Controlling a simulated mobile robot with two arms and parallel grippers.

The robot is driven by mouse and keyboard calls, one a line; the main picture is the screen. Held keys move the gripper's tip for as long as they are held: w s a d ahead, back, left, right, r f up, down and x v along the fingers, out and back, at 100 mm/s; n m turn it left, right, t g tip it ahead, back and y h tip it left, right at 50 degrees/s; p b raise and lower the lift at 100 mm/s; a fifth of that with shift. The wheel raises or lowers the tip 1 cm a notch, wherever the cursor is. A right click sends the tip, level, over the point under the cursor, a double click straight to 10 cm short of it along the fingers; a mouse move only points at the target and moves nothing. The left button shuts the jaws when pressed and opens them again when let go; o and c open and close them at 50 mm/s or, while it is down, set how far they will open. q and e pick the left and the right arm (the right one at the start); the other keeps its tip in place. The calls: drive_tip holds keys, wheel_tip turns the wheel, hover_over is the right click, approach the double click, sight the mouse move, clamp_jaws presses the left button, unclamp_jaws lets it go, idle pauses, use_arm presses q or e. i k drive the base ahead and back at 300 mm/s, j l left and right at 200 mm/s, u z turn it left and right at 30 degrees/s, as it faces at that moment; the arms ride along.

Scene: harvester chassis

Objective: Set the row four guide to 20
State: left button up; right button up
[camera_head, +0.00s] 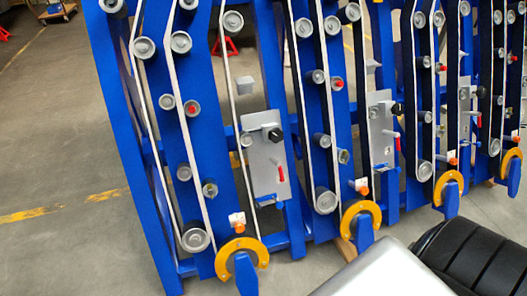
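Several guides stand in a line along the bottom of the blue harvester chassis (205,90). Each has a yellow curved scale with a blue lever in front of it. The nearest scale (242,243) and its lever (246,275) are at the bottom centre-left. A second scale (361,207) and a third scale (449,176) follow to the right. The farthest scale (508,155), with its lever (514,178), is at the right edge. I cannot read the numbers or tell which is row four. Neither gripper is in view.
Grey plates (264,150) with black knobs and red handles sit between the blue bars, beside belts and rollers (195,240). A pale box-like surface (385,275) and a black ribbed part (475,255) fill the bottom right. Open concrete floor (60,150) lies to the left.

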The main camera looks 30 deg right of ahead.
sight(279, 205)
drive_tip(key=z, duration=1.2)
